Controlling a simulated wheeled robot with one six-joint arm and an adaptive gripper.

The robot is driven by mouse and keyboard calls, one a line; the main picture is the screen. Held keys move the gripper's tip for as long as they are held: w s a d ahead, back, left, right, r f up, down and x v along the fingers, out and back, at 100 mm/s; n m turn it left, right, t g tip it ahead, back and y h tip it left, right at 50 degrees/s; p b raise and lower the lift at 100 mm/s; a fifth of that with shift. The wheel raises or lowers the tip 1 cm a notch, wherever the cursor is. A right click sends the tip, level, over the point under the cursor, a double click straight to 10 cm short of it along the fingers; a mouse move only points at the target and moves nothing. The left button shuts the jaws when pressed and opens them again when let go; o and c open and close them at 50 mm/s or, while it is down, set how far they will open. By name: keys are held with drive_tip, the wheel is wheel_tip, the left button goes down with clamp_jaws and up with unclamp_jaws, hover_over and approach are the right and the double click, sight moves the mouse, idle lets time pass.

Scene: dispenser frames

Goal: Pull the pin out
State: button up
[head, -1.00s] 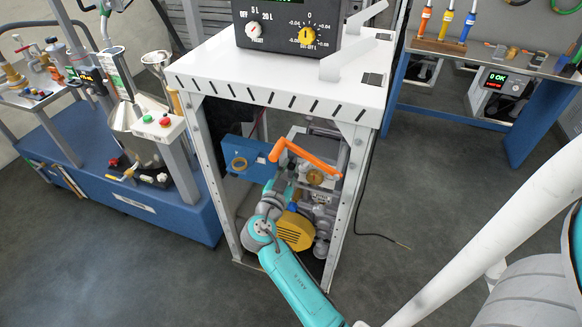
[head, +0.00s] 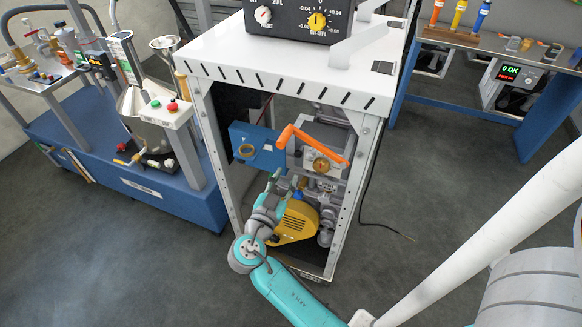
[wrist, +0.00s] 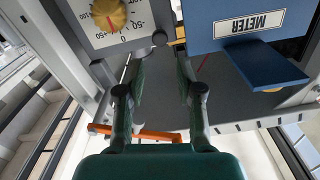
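My gripper shows in the wrist view (wrist: 162,54) with its two dark green fingers apart, pointing at the gap between a grey plate with a brass dial knob (wrist: 107,14) and a blue METER box (wrist: 255,22). A small round grey part (wrist: 160,38) shows between the fingertips; I cannot tell whether it is the pin or whether a finger touches it. In the head view my gripper (head: 274,183) is small, in front of the frame's inside, below and right of the blue box (head: 240,137). No pin can be made out clearly there.
An orange lever (head: 310,142) reaches across above the dial plate (head: 338,170). A yellow motor housing (head: 294,222) sits just below. White posts (head: 361,165) bound the opening. A blue cart (head: 185,205) stands left and a bench (head: 510,66) right.

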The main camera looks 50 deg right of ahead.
drive_tip(key=shift+v, duration=1.6)
drive_tip(key=s+a+f+n+t+y, duration=0.3)
drive_tip(key=s+a+f+n+y, duration=0.2)
drive_tip(key=s+f+n+y, duration=0.15)
drive_tip(key=s+a+f+n+t+y, duration=0.2)
drive_tip(key=s+a+f+n+y, duration=0.25)
drive_tip(key=s+f+n, duration=0.3)
drive_tip(key=s+a+r+n+t+y, duration=0.25)
drive_tip(key=s+a+y, duration=0.3)
drive_tip(key=s, duration=0.45)
drive_tip(key=s+a+r+t, duration=0.1)
drive_tip(key=s+a+r, duration=0.1)
drive_tip(key=s+r, duration=0.5)
wheel_tip(320, 180, up, 3)
drive_tip(key=shift+s+f, duration=0.1)
drive_tip(key=shift+s, duration=0.05)
